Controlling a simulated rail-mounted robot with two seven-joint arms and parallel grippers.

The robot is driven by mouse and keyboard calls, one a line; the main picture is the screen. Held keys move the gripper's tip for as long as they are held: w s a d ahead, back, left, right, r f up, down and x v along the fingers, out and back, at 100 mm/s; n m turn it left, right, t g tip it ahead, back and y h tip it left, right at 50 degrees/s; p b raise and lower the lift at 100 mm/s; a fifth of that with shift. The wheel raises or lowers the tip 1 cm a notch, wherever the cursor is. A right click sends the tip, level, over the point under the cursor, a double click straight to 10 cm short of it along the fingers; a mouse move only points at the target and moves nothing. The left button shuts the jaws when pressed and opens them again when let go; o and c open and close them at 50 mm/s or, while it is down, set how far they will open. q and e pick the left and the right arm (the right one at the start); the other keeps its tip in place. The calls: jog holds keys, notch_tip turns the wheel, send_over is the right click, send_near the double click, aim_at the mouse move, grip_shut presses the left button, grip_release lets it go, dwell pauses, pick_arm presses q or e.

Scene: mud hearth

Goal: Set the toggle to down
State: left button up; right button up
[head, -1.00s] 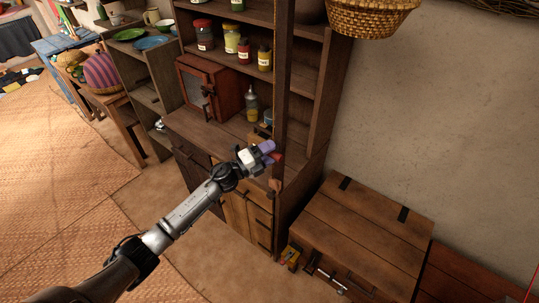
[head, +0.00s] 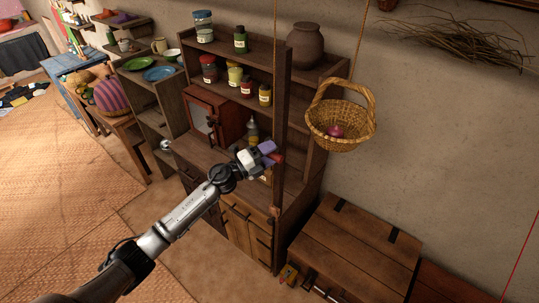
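My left gripper (head: 271,153) is at the front upright post (head: 281,110) of the wooden cupboard, with one purple and one red fingertip. The fingertips overlap the post in the picture. The gap between them is too small to tell, and I see nothing held. A small brownish piece (head: 273,211) sits on the post below the gripper. I cannot tell whether it is the toggle, and no toggle shows clearly elsewhere. My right gripper is not in view.
Jars (head: 209,70) stand on the cupboard shelves above a small red-brown cabinet (head: 206,114). A wicker basket (head: 341,118) hangs at the right. A wooden chest (head: 358,240) stands at the lower right. Woven matting (head: 60,200) covers the floor at left.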

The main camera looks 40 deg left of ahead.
pick_arm(q)
jog(key=shift+r+p, duration=0.4)
jog(key=shift+r, duration=0.4)
jog(key=shift+s+a, duration=0.1)
jog(key=b+v, duration=0.1)
jog(key=v, duration=1.4)
jog(key=shift+s+f+b, duration=0.2)
jog(key=shift+s+b, duration=0.05)
jog(key=shift+b, duration=0.05)
dwell(0.6)
jog(key=shift+a, duration=0.1)
dwell(0.4)
